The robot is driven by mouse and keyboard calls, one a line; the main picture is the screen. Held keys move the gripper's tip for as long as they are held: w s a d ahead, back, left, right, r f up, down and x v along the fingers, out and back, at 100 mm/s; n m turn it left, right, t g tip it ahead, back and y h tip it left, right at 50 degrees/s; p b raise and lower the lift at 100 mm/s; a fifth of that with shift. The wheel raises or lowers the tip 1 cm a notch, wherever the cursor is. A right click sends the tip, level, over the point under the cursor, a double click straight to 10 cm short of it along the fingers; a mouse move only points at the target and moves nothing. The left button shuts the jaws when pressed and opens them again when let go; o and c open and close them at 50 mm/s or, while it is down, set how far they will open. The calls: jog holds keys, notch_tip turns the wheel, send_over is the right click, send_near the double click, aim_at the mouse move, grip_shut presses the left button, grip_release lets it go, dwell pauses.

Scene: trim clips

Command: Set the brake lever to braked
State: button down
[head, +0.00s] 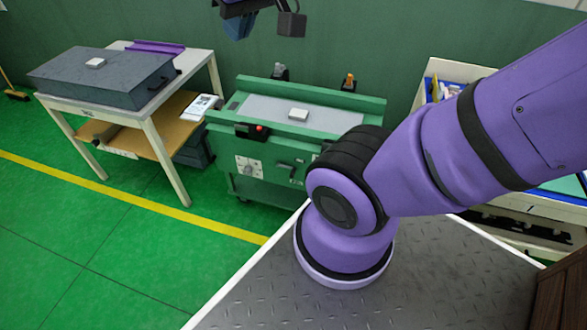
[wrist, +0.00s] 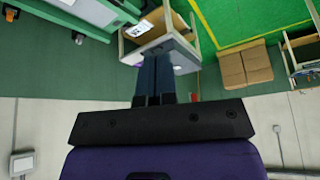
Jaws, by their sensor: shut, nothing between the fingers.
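A green bench (head: 222,150) stands in the middle of the head view. Its front face carries a small dark handle (head: 289,167), a pale plate with a round knob (head: 248,167) and a dark box with a red button (head: 260,129). The dark handle may be the brake lever, but it is too small to be sure or to read its setting. My gripper's dark blue fingers show in the wrist view (wrist: 172,48), shut and empty. They point towards a white-legged table, apart from the green bench. My purple arm hides part of the bench's right side.
A pale table (head: 143,125) with a grey case (head: 100,77) stands at the left. A crate with blue edging (head: 430,75) is at the right, partly behind my arm. A grey ribbed deck (head: 270,300) lies in front.

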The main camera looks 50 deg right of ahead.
jog(key=w+d+f+m+g+h, duration=0.1)
jog(key=w+d+f+m, duration=0.2)
jog(key=w+d+f, duration=0.45)
jog(key=w+d+f+m, duration=0.2)
jog(key=w+d+f, duration=0.2)
jog(key=w+f, duration=0.5)
jog(key=m+g+h, duration=0.2)
jog(key=m, duration=0.6)
send_over(294, 171)
jog(key=s+a, duration=0.3)
notch_tip(294, 171, down, 39)
jog(key=shift+s, duration=0.15)
jog(key=shift+f, duration=0.15)
jog(key=x, duration=0.8)
jog(key=a+x, duration=0.1)
jog(key=x, duration=0.3)
jog(key=shift+f, duration=0.9)
